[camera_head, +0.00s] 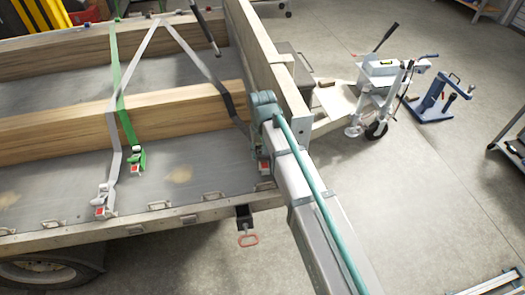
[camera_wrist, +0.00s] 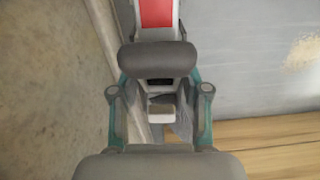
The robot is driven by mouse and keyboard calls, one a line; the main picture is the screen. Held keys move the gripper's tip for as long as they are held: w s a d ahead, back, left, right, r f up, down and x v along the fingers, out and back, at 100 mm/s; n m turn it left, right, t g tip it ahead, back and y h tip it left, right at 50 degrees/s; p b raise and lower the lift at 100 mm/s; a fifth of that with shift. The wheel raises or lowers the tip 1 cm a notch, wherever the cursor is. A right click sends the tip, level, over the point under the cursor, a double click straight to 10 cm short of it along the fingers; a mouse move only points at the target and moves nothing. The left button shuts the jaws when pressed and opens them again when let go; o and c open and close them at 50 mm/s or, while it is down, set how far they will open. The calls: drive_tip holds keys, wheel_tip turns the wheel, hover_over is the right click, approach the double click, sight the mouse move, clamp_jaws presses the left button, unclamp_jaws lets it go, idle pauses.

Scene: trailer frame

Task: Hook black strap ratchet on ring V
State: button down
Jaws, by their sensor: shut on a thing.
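The black strap (camera_head: 229,98) runs down over the wooden beams to its ratchet (camera_head: 264,166), low beside my arm near the trailer bed's right front corner. In the wrist view, my gripper (camera_wrist: 160,108) is shut on this ratchet, whose red part (camera_wrist: 157,13) shows beyond the upper finger pad. In the head view, my arm hides most of the gripper. Several metal rings lie along the bed's front edge, one just below the ratchet (camera_head: 265,186) and another to its left (camera_head: 213,195). No label shows which is ring V. Contact between hook and ring cannot be seen.
A grey strap's ratchet (camera_head: 102,203) and a green strap's ratchet (camera_head: 136,160) sit left on the trailer bed (camera_head: 65,190). A tall side board (camera_head: 268,60) stands behind my arm.

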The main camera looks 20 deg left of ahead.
drive_tip(key=shift+w+d, duration=0.2)
drive_tip(key=shift+w, duration=0.05)
drive_tip(key=shift+s+a+f+n, duration=0.2)
drive_tip(key=shift+s+a+n, duration=0.05)
drive_tip(key=shift+a+n, duration=0.15)
drive_tip(key=shift+d+f+b, duration=0.1)
drive_tip(key=shift+f+b, duration=2.9)
drive_tip(key=shift+f, duration=1.6)
drive_tip(key=shift+c, duration=2.3)
unclamp_jaws()
drive_tip(key=shift+r, duration=0.1)
